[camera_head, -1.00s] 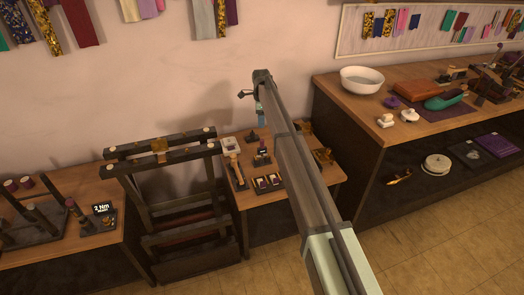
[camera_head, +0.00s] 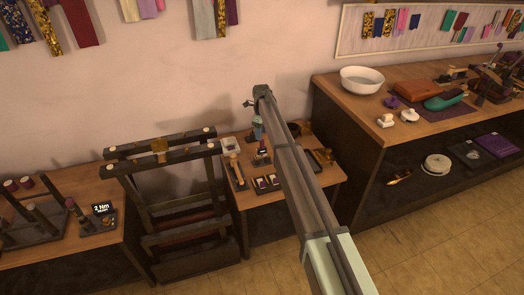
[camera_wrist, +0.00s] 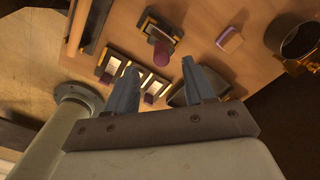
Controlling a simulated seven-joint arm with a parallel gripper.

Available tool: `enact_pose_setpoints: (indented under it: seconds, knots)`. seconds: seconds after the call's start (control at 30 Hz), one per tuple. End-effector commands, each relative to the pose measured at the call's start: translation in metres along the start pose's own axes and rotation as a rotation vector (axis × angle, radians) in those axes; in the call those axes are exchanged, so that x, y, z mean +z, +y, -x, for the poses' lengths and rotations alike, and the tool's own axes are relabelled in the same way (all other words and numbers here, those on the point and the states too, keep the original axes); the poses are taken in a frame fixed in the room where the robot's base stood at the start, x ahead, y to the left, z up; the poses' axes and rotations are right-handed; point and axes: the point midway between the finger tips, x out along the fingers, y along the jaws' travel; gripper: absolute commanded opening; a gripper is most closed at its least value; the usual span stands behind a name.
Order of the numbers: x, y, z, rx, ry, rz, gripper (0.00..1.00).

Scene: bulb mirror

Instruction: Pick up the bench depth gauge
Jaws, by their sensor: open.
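My gripper (camera_wrist: 160,66) is open and empty in the wrist view, its two blue-grey fingers pointing down over the small middle table (camera_wrist: 200,20). In the head view my gripper (camera_head: 258,133) hangs over the back of that table (camera_head: 285,197), partly hidden by my arm. A dark stand with a purple round-ended part (camera_wrist: 160,47) lies just beyond the gap between the fingers; it also shows in the head view (camera_head: 262,158). A dark item (camera_wrist: 185,97) is partly covered by the right finger. I cannot tell for sure which piece is the bench depth gauge.
A holder with white-and-purple pieces (camera_head: 267,182) lies at the table's front. A dark rack (camera_head: 175,215) stands left; a taller counter (camera_head: 345,100) stands right.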

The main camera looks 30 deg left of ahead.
Motion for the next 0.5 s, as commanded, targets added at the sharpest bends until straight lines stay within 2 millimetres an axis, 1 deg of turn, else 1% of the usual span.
enact_pose_setpoints:
  seconds: [0.03,0.1,0.37,0.5]
  knots:
    - [0.0,0.0,-0.008,0.0,0.0,0.0,0.53]
    - [0.0,0.0,-0.015,0.0,0.0,0.0,0.53]
    - [-0.001,-0.001,-0.028,0.0,0.0,0.001,0.53]
    - [-0.002,-0.001,-0.045,0.0,0.0,0.001,0.53]
